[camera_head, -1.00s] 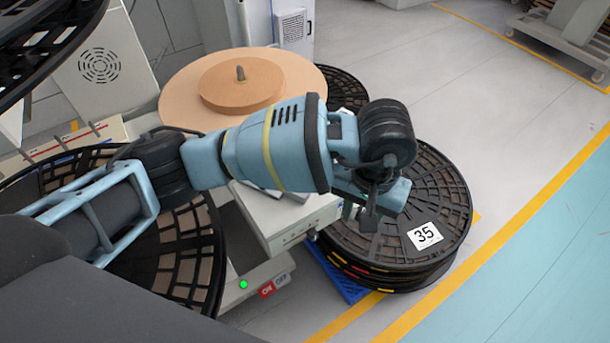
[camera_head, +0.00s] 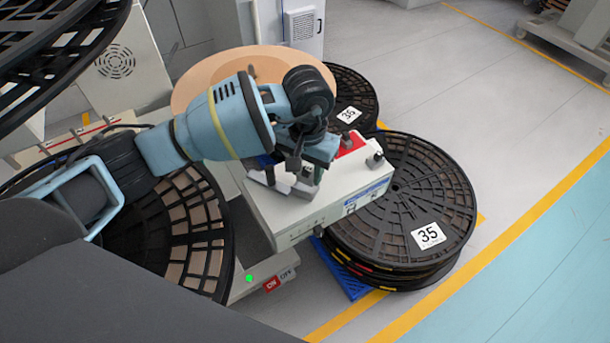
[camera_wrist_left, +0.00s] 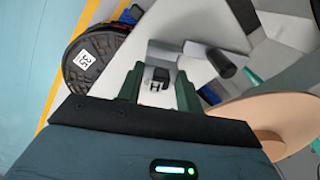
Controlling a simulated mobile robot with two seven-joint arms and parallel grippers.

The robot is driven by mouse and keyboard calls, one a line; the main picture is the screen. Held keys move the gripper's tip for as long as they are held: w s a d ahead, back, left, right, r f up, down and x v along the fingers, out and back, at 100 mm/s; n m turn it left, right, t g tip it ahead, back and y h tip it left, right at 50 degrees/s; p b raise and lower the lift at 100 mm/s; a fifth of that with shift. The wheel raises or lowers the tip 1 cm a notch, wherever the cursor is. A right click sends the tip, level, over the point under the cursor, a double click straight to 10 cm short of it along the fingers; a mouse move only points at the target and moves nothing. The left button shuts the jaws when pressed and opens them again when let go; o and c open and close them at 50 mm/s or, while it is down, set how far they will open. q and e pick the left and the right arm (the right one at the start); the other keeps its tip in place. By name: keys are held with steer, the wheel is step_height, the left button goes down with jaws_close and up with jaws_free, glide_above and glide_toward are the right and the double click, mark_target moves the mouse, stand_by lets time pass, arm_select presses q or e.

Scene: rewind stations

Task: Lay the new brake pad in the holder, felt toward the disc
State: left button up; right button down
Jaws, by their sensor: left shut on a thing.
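My left gripper (camera_head: 292,187) is over the pale machine box, pointing down. Its green fingers also show in the left wrist view (camera_wrist_left: 158,90), shut on a small dark piece between them, which I take for the brake pad (camera_wrist_left: 160,76). The pad's felt side cannot be told. Grey angled plates (camera_head: 263,182) show beside the fingertips; I cannot tell whether they are the holder or touch the gripper. The brake disc cannot be made out for certain. My right gripper is not in view.
The pale machine box (camera_head: 335,205) carries a red panel (camera_head: 351,143) and a black knob (camera_head: 375,158). A stack of black reels (camera_head: 420,185) is at the right.

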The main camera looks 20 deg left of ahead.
mark_target(305, 179)
arm_select(q)
steer(key=shift+w+a, duration=0.1)
steer(key=shift+a, duration=0.15)
steer(key=shift+f, duration=1.8)
steer(key=shift+f, duration=0.15)
steer(key=o, duration=1)
steer(key=shift+r, duration=3.9)
